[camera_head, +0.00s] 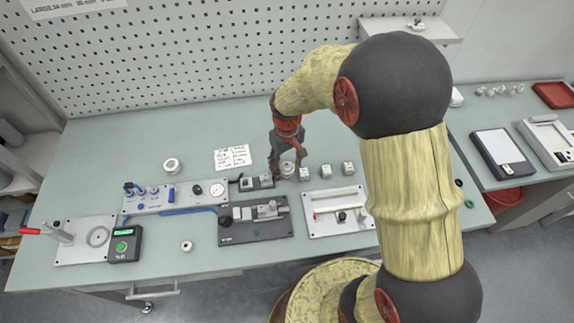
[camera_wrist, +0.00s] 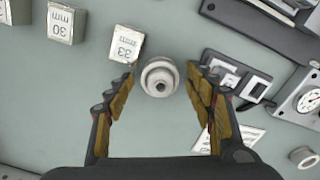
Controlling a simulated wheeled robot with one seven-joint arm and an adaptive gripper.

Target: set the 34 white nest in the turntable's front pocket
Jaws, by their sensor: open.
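A round whitish stepped piece (camera_wrist: 160,77) lies between the fingers of my open gripper (camera_wrist: 160,100) in the wrist view, with a gap on both sides. It also shows in the head view (camera_head: 287,170), just under my gripper (camera_head: 290,160). I can read no number on it, so I cannot tell that it is the 34 nest. A white ring-shaped piece (camera_head: 172,165) lies at the back left of the bench, and a smaller one (camera_head: 187,246) near the front. A round disc (camera_head: 97,237) sits on the far-left plate; I cannot tell whether it is the turntable, and no front pocket is discernible.
Beside the round piece stand blocks marked 33 mm (camera_wrist: 125,43) and 30 mm (camera_wrist: 66,22). A white paper (camera_head: 232,157) lies behind. The back left is mostly clear.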

